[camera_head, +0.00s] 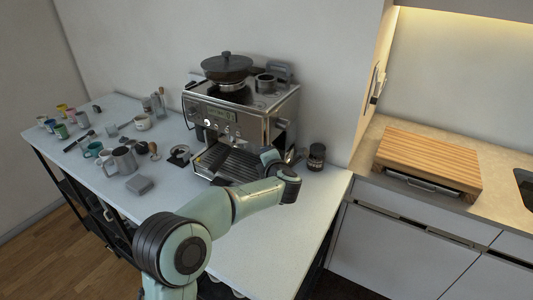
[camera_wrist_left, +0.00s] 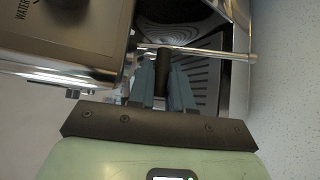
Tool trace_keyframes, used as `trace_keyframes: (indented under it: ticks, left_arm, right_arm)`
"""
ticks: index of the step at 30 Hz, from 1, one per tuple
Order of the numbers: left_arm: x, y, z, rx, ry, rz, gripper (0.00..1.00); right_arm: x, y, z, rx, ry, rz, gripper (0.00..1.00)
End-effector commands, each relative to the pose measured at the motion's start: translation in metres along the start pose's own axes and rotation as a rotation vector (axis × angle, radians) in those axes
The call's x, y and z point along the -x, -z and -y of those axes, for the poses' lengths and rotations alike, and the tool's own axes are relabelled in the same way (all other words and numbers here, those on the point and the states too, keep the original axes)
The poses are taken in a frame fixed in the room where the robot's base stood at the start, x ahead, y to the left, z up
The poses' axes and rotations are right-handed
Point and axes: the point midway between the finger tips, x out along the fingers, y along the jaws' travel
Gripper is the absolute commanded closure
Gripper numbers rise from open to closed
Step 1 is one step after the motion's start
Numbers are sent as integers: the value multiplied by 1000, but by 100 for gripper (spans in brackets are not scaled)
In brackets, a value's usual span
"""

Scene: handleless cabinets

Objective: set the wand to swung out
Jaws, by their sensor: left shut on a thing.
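The espresso machine (camera_head: 240,115) stands on the white counter against the wall. My left gripper (camera_head: 268,158) is at its right front side, beside the drip tray (camera_head: 233,164). In the left wrist view, my left gripper (camera_wrist_left: 162,88) is shut on the black sleeve of the wand (camera_wrist_left: 163,70), one finger on each side. A thin metal rod (camera_wrist_left: 220,52) of the wand shows beyond the fingers, running across toward the drip tray's edge. In the head view the wand is mostly hidden by my gripper and wrist. My right gripper is not in view.
A dark jar (camera_head: 316,157) stands just right of my gripper. A steel pitcher (camera_head: 124,160), a grey block (camera_head: 139,185) and several cups are on the left of the counter. A wooden board (camera_head: 428,158) lies on the right worktop. The counter's front is clear.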

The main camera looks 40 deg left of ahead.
Motion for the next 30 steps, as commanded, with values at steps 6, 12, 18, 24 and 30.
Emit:
trace_keyframes:
  ticks: [6, 12, 18, 24, 30]
  left_arm:
    - [1, -1, 0, 15, 14, 0, 100]
    - [1, -1, 0, 15, 14, 1, 100]
    - [1, -1, 0, 15, 14, 1, 60]
    - [0, 0, 0, 12, 11, 1, 60]
    - [-3, 4, 5, -61, -61, 1, 60]
  right_arm:
    - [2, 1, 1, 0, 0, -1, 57]
    - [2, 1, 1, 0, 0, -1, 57]
    - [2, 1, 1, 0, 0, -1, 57]
    - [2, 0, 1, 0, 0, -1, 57]
    - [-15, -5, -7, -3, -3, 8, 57]
